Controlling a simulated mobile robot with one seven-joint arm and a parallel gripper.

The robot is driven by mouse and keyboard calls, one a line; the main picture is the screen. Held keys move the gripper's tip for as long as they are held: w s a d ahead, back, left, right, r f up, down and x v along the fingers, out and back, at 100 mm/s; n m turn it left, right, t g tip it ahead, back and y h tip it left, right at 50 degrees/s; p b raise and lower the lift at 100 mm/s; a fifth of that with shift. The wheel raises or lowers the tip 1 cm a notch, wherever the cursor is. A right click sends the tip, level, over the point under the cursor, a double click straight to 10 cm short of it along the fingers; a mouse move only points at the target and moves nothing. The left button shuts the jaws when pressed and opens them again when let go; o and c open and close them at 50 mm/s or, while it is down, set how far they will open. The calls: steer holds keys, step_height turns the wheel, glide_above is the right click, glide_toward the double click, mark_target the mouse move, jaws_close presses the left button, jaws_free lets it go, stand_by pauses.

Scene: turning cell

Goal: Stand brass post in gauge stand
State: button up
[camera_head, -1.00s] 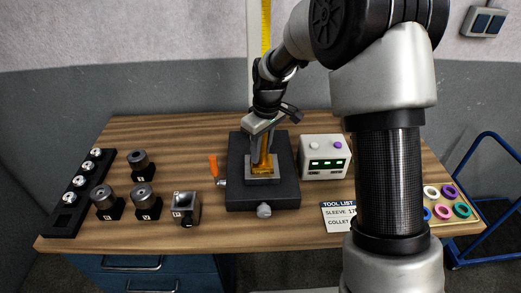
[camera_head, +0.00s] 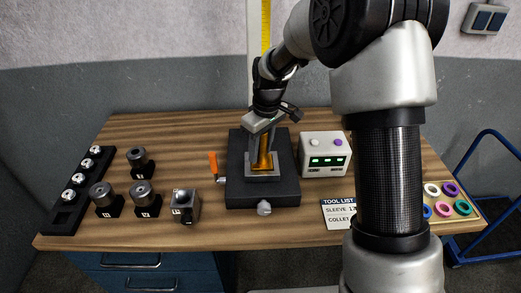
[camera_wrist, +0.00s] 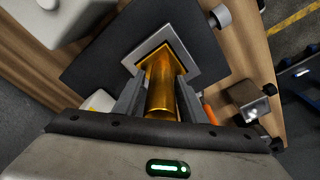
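The brass post (camera_head: 263,156) stands close to upright over the light square plate of the gauge stand (camera_head: 239,192), a dark block at the table's middle. In the wrist view the post (camera_wrist: 161,88) runs between my two fingers, its far end over the light plate (camera_wrist: 192,62). My gripper (camera_head: 261,139) is above the stand with its fingers on both sides of the post and looks shut on it. It also shows in the wrist view (camera_wrist: 160,92). Whether the post's lower end is fully seated is hard to tell.
A white box with green displays (camera_head: 325,156) stands right of the stand. An orange-handled tool (camera_head: 213,165) and a metal block (camera_head: 185,206) are to its left. Several dark cylindrical holders (camera_head: 145,198) and a black rack (camera_head: 66,216) are farther left. Coloured rings (camera_head: 462,208) lie at right.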

steer(key=shift+o, duration=0.9)
steer(key=shift+s+f, duration=0.15)
steer(key=shift+f, duration=0.05)
steer(key=r, duration=0.8)
steer(key=s+d+r, duration=0.1)
steer(key=r, duration=0.3)
steer(key=shift+r, duration=0.1)
steer(key=s+d+r+m+t+p, duration=0.1)
steer(key=s+d+r+m+t, duration=0.2)
steer(key=s+r, duration=0.45)
steer(key=s+d+r+m+p, duration=0.1)
steer(key=s+d+r+m, duration=0.3)
steer(key=s, duration=0.6)
steer(key=s+d+f+m+t+h, duration=0.1)
steer(key=s+d+m, duration=0.1)
steer(key=s, duration=0.6)
steer(key=shift+s+d+f+t, duration=0.3)
steer(key=shift+d+f, duration=0.1)
steer(key=shift+d, duration=0.25)
